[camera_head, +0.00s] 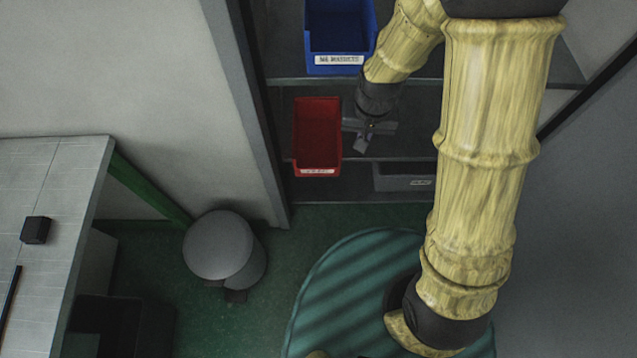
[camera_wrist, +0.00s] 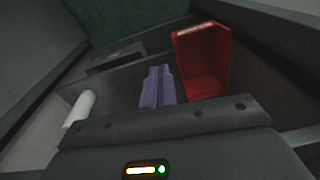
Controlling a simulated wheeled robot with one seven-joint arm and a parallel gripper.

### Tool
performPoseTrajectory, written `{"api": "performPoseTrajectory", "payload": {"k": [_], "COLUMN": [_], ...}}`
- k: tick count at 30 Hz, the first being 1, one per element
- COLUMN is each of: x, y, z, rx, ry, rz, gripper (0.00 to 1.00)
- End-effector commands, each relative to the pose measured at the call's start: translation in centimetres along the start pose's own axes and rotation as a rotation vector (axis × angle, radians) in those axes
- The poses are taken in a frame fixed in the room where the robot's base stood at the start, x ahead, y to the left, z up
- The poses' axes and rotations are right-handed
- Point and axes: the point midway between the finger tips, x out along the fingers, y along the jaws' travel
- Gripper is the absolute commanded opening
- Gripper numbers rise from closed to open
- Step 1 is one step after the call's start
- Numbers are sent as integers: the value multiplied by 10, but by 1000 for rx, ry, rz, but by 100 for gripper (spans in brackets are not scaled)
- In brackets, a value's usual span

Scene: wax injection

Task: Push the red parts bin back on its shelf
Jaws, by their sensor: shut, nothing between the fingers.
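The red parts bin (camera_head: 318,135) stands on a middle shelf at the left side of the shelf unit, with a white label on its front wall. The front of the bin reaches the shelf's front edge and seems to stick out a little past it. My gripper (camera_head: 364,142) is just to the right of the bin, pointing down, and I cannot tell whether it touches it. In the wrist view the red bin (camera_wrist: 204,62) is at the upper right. My gripper's purple fingers (camera_wrist: 157,87) are shut together and empty, a short way left of the bin.
A blue bin (camera_head: 339,35) with a white label sits on the shelf above. A grey bin (camera_head: 403,178) is on a lower shelf to the right.

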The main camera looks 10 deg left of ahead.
Motion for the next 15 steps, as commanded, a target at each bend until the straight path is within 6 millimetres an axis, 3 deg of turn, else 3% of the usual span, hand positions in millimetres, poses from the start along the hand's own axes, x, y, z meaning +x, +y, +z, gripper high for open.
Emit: {"api": "performPoseTrajectory", "payload": {"k": [1,7,10,15], "x": [40,131,162,178], "y": [-15,-66,-84,-97], "z": [3,12,18,22], "rx": [-19,-65,-80,-89], "ry": [-17,-61,-74,-82], "rz": [2,12,18,22], "gripper": [0,0,0,0]}}
